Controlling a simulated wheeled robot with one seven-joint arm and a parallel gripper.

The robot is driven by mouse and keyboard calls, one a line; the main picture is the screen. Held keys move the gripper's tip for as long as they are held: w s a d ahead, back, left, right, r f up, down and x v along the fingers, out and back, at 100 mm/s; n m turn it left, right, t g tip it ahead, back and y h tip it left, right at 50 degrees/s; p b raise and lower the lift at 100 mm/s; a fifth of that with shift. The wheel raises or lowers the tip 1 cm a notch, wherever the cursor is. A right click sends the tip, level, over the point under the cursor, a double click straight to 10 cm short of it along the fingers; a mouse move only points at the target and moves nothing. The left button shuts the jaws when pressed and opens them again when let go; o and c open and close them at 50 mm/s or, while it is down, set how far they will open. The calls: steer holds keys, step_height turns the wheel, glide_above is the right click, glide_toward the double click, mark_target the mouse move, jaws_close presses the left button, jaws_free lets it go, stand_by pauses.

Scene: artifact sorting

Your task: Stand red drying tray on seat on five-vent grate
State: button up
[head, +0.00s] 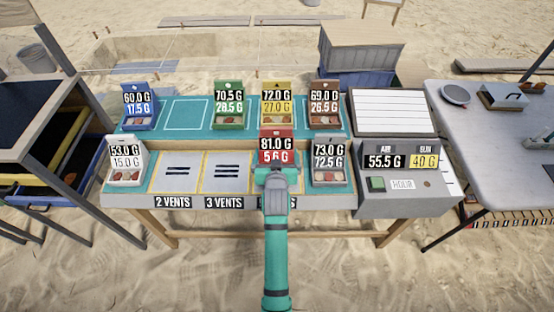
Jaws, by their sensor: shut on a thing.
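The red drying tray (276,142) has a card reading 81.0 G above a partly covered lower number. My gripper (276,170), at the end of my teal arm, is shut on it from the front. The tray is over the third grate seat from the left in the front row. I cannot tell whether it touches the seat.
Blue (139,105), green (229,105) and yellow (277,103) trays and a brown one (324,105) stand in the back row. White (126,160) and grey (329,160) trays flank the front seats. A meter box (402,185) stands right. A back-row outline (184,113) is empty.

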steer(key=shift+w+d+f, duration=0.2)
steer(key=shift+f, duration=1.5)
steer(key=shift+f, duration=0.1)
